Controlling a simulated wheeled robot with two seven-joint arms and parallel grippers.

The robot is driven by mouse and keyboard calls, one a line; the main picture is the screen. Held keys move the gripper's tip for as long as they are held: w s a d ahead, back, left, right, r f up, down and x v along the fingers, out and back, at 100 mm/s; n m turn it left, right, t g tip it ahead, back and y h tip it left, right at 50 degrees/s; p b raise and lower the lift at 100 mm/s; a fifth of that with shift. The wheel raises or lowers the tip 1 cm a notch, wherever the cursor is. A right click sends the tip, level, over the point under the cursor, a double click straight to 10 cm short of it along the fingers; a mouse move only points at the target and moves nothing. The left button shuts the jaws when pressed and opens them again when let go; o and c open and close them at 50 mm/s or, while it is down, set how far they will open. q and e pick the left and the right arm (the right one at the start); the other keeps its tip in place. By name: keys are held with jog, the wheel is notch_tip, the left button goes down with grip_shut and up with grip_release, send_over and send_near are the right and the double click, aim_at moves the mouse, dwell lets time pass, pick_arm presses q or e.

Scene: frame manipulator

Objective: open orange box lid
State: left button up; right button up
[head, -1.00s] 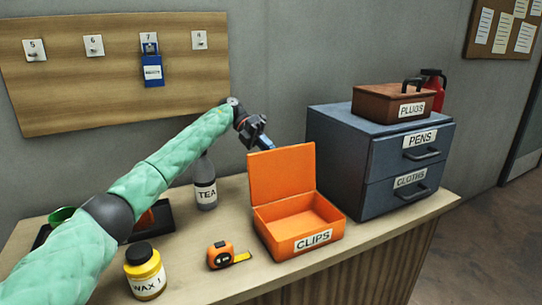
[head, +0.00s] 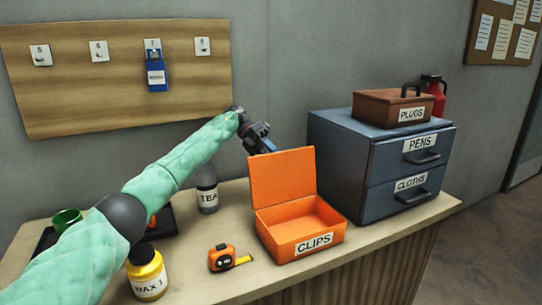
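The orange box (head: 306,240) labelled CLIPS stands on the wooden counter with its lid (head: 283,176) raised upright at the back. The inside that shows looks empty. My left arm comes in from the left, and its gripper (head: 266,146) is just behind the lid's top left corner. The lid's edge hides part of the gripper, so I cannot tell whether its fingers are open or shut, or touch the lid. My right gripper is not in view.
A blue-grey drawer cabinet (head: 350,165) stands right of the box, with a brown PLUGS box (head: 385,105) on top. An orange tape measure (head: 222,258), a yellow WAX jar (head: 147,275) and a TEA bottle (head: 207,192) stand to the left. The counter's front strip is clear.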

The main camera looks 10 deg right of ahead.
pick_arm(q)
jog(key=shift+a+r, duration=0.2)
jog(key=shift+r, duration=0.1)
jog(key=v, duration=0.7)
jog(key=shift+w+b, duration=0.3)
jog(key=shift+b, duration=0.1)
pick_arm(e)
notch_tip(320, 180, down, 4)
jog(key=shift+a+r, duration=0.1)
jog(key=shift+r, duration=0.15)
pick_arm(q)
jog(key=shift+a, duration=0.15)
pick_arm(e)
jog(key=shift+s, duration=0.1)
